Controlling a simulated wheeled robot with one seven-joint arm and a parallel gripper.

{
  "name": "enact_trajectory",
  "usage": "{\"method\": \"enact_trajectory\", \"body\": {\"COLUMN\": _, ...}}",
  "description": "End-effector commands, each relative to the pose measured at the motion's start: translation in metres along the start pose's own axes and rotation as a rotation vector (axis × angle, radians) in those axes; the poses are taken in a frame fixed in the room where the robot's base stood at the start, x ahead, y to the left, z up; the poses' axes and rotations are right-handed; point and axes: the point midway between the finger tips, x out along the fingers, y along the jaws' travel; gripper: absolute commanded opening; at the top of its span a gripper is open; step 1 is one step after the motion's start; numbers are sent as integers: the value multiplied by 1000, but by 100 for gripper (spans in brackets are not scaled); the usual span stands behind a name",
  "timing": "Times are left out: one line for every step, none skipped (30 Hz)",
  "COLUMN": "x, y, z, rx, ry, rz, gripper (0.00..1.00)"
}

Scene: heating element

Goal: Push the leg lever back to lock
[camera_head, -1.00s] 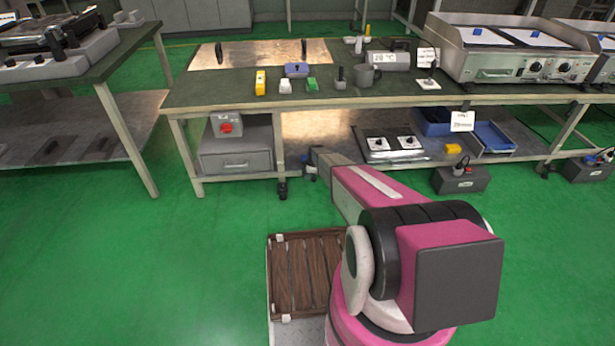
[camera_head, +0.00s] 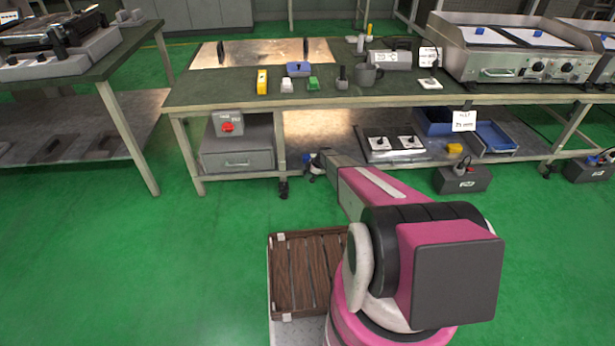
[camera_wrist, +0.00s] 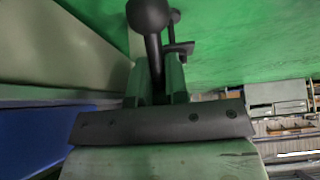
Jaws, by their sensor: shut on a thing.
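In the wrist view a dark leg lever (camera_wrist: 154,48) with a round black knob at its upper end runs down between the two fingers of my gripper (camera_wrist: 157,80). The fingers are shut on it. The lever's lower end is hidden behind the dark bar of my gripper. In the head view my gripper (camera_head: 314,165) is low beside the workbench, a little right of its caster (camera_head: 283,189). The lever is too small there to make out clearly.
A black box (camera_head: 461,180) stands on the floor to the right. Green floor in front is clear.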

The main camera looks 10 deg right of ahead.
Motion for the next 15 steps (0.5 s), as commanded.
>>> {"method": "enact_trajectory", "body": {"x": -1, "y": 0, "z": 0, "rx": 0, "ry": 0, "rz": 1, "gripper": 0}}
{"method": "enact_trajectory", "body": {"x": -1, "y": 0, "z": 0, "rx": 0, "ry": 0, "rz": 1, "gripper": 24}}
{"method": "enact_trajectory", "body": {"x": -1, "y": 0, "z": 0, "rx": 0, "ry": 0, "rz": 1, "gripper": 25}}
{"method": "enact_trajectory", "body": {"x": -1, "y": 0, "z": 0, "rx": 0, "ry": 0, "rz": 1, "gripper": 25}}
{"method": "enact_trajectory", "body": {"x": -1, "y": 0, "z": 0, "rx": 0, "ry": 0, "rz": 1, "gripper": 25}}
{"method": "enact_trajectory", "body": {"x": -1, "y": 0, "z": 0, "rx": 0, "ry": -1, "rz": 1, "gripper": 25}}
{"method": "enact_trajectory", "body": {"x": -1, "y": 0, "z": 0, "rx": 0, "ry": -1, "rz": 1, "gripper": 25}}
{"method": "enact_trajectory", "body": {"x": -1, "y": 0, "z": 0, "rx": 0, "ry": -1, "rz": 0, "gripper": 25}}
{"method": "enact_trajectory", "body": {"x": 0, "y": 0, "z": 0, "rx": 0, "ry": -1, "rz": 0, "gripper": 25}}
{"method": "enact_trajectory", "body": {"x": -1, "y": 0, "z": 0, "rx": 0, "ry": -1, "rz": 0, "gripper": 25}}
{"method": "enact_trajectory", "body": {"x": -1, "y": 0, "z": 0, "rx": 0, "ry": -1, "rz": 0, "gripper": 25}}
{"method": "enact_trajectory", "body": {"x": -2, "y": 0, "z": 0, "rx": 0, "ry": -1, "rz": 0, "gripper": 25}}
{"method": "enact_trajectory", "body": {"x": -3, "y": 0, "z": 0, "rx": 0, "ry": -1, "rz": 1, "gripper": 25}}
{"method": "enact_trajectory", "body": {"x": -4, "y": 0, "z": 0, "rx": 0, "ry": -1, "rz": 1, "gripper": 25}}
{"method": "enact_trajectory", "body": {"x": -6, "y": 0, "z": 0, "rx": 0, "ry": -1, "rz": 1, "gripper": 25}}
